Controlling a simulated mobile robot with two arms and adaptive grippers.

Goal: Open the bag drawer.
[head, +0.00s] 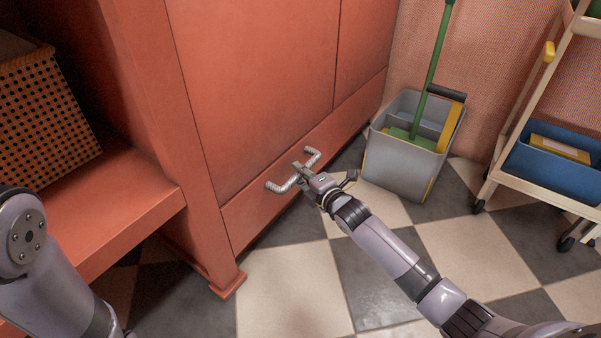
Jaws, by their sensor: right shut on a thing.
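The drawer (250,205) is the low red front at the bottom of the red cabinet. It looks flush with the cabinet, and its inside is hidden. A pale metal bar handle (283,186) stands out from its front. My right gripper (301,172) is at the middle of the handle and shut on it, partly covering the bar. Of my left arm only a link shows at the lower left; its gripper is out of view.
A woven basket (45,125) sits on the red shelf (120,215) at left. A grey mop bucket (395,165) with a green handle stands right of the cabinet. A wheeled cart (545,188) with a blue bin stands further right. Checkered floor before the drawer is clear apart from my arm.

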